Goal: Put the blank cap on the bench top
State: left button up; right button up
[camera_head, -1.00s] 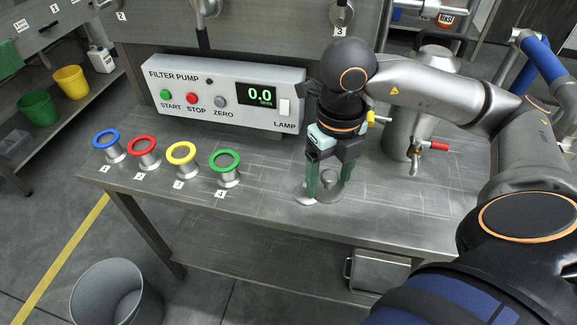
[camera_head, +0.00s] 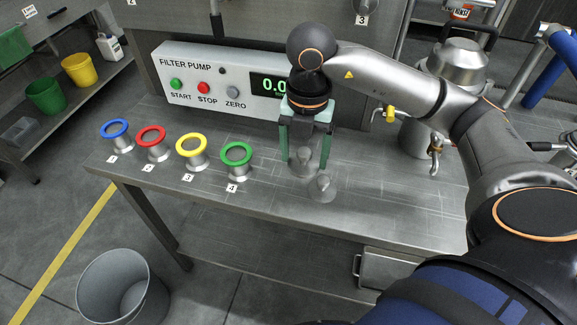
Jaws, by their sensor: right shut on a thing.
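My right gripper (camera_head: 305,164) is above the bench top (camera_head: 385,210), pointing down, with its green fingers on either side of a small grey metal piece. I take this piece to be the blank cap (camera_head: 304,157); it is round with a raised middle. The fingers partly frame it, and I cannot tell whether its underside touches the bench. My left gripper is not in view.
Blue (camera_head: 114,128), red (camera_head: 150,136), yellow (camera_head: 191,145) and green (camera_head: 236,154) ringed ports stand left of my gripper. The filter pump panel (camera_head: 222,88) is behind it. A steel vessel (camera_head: 455,70) stands back right. The bench's front right is clear.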

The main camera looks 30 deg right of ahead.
send_over(288, 181)
jog(key=f, duration=0.4)
jog(key=shift+s+f, duration=0.3)
jog(key=shift+f, duration=0.05)
jog(key=shift+w+a+f, duration=0.1)
jog(key=shift+w+f, duration=0.05)
jog(key=shift+f, duration=0.75)
jog(key=shift+w+f, duration=0.1)
jog(key=shift+f, duration=0.8)
jog(key=shift+f, duration=0.1)
jog(key=shift+f+b, duration=0.15)
jog(key=shift+b, duration=0.2)
jog(key=o, duration=1.2)
jog(key=shift+o, duration=0.2)
notch_tip(288, 181, up, 13)
jog(key=p, duration=0.1)
jog(key=shift+f+p, duration=0.2)
jog(key=shift+p, duration=0.1)
